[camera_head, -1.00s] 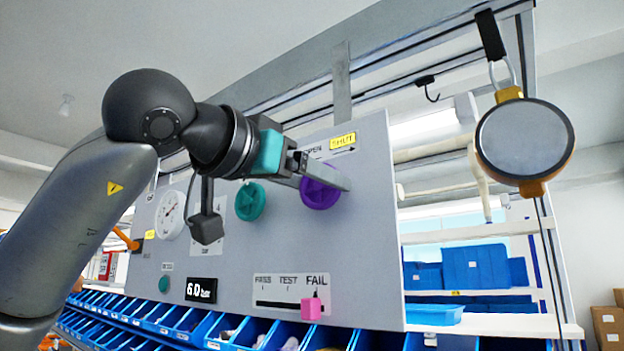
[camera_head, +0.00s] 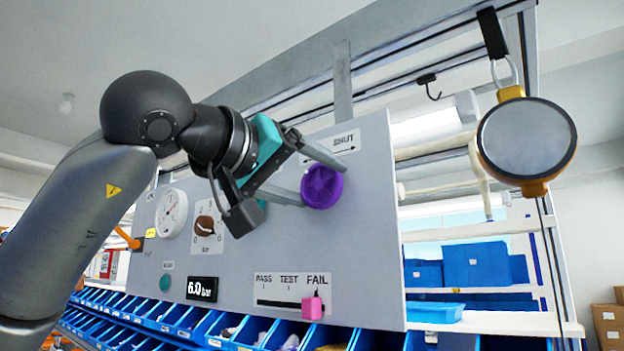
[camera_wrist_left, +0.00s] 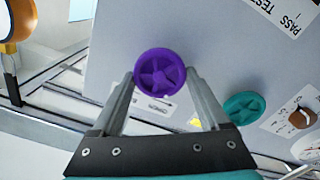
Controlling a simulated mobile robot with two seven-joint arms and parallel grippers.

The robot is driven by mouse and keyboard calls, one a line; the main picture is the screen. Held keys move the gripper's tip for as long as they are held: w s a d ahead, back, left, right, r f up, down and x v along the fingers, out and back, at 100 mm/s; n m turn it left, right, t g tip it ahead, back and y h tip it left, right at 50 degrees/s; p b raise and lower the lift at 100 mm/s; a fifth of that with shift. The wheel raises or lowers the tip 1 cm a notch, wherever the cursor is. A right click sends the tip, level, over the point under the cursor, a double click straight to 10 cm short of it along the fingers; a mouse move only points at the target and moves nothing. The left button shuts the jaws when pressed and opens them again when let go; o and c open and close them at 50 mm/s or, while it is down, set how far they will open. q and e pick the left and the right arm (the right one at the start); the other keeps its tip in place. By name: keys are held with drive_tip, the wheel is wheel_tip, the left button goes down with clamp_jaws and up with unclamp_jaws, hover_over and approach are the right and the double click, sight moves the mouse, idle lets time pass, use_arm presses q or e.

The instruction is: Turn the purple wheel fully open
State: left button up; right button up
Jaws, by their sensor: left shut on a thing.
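The purple wheel (camera_head: 322,187) sits on the upright grey panel (camera_head: 370,240), near its right side. My left gripper (camera_head: 323,185) comes from the left and is shut on the wheel, one finger above and one below. In the left wrist view the purple wheel (camera_wrist_left: 160,73) shows a star-shaped face between the fingertips of my left gripper (camera_wrist_left: 160,78). A white label reading SHUT (camera_head: 345,142) is above the wheel in the head view. The OPEN end of the label (camera_wrist_left: 151,106) shows between the fingers in the wrist view. My right gripper is not in view.
A teal wheel (camera_wrist_left: 244,107) is beside the purple one. The panel also has a gauge (camera_head: 171,213), a brown knob (camera_head: 205,229) and a pink slider (camera_head: 312,308) at FAIL. Blue bins (camera_head: 215,325) line up below. A round hanging device (camera_head: 526,140) is at the right.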

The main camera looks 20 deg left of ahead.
use_arm(q)
drive_tip(key=n, duration=0.3)
drive_tip(key=shift+n, duration=0.4)
drive_tip(key=n+b, duration=0.1)
drive_tip(key=n, duration=0.2)
drive_tip(key=shift+f+n, duration=0.1)
drive_tip(key=shift+n, duration=0.2)
drive_tip(key=n+b, duration=0.1)
drive_tip(key=n, duration=0.5)
drive_tip(key=shift+f, duration=0.1)
drive_tip(key=n+b, duration=0.1)
drive_tip(key=n, duration=0.3)
drive_tip(key=shift+f, duration=0.1)
drive_tip(key=n+b, duration=0.1)
drive_tip(key=n, duration=0.2)
drive_tip(key=shift+n, duration=0.3)
drive_tip(key=n+b, duration=0.1)
drive_tip(key=n, duration=0.2)
drive_tip(key=shift+f+n, duration=0.1)
drive_tip(key=shift+n, duration=0.2)
drive_tip(key=shift+d+n+b, duration=0.1)
drive_tip(key=shift+n+b, duration=0.45)
drive_tip(key=shift+n, duration=0.95)
drive_tip(key=o, duration=1.2)
